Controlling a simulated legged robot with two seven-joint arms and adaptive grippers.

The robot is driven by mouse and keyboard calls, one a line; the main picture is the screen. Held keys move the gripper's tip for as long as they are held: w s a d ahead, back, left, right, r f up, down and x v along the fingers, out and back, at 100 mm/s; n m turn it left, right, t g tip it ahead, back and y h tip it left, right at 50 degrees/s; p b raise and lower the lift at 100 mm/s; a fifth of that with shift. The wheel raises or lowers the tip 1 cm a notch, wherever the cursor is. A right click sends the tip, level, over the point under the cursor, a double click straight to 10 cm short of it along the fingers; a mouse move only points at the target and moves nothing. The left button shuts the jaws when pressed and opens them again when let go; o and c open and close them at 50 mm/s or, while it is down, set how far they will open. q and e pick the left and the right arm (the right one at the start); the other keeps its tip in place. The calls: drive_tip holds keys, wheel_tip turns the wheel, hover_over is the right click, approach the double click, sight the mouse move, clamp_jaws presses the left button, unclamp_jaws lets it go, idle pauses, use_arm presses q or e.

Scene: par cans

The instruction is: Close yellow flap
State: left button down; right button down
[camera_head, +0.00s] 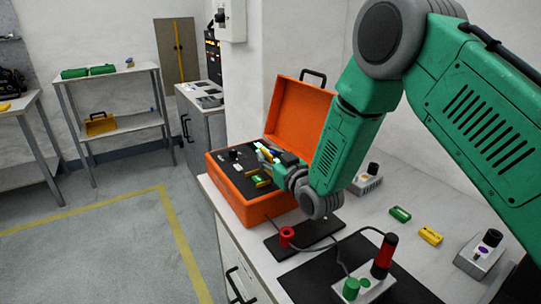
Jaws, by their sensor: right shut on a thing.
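An orange case (219,185) stands open on the white bench, its lid raised at the back. Its dark panel (226,161) carries small knobs, a green block (260,181) and yellow parts. A small yellow piece, which looks like the yellow flap (265,153), shows at the fingertips of my right gripper (272,157). That gripper is low over the right part of the panel, shut on this piece. The fingers and wrist hide part of it and of the panel, so its exact angle cannot be told. My left gripper is out of view.
On the bench right of the case are a grey box with a knob (367,180), a green block (400,214), a yellow block (430,235) and another knobbed box (480,253). A red-and-black cylinder (384,257) and cable stand in front.

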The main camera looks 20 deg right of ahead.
drive_tip(key=shift+s+a+n, duration=0.1)
drive_tip(key=shift+a+n, duration=0.15)
drive_tip(key=shift+n, duration=0.55)
drive_tip(key=shift+a, duration=0.15)
drive_tip(key=c, duration=1.5)
unclamp_jaws()
drive_tip(key=s, duration=0.4)
drive_tip(key=s+d, duration=0.1)
drive_tip(key=s, duration=0.6)
drive_tip(key=shift+s+d+f, duration=0.1)
drive_tip(key=shift+s+d, duration=0.3)
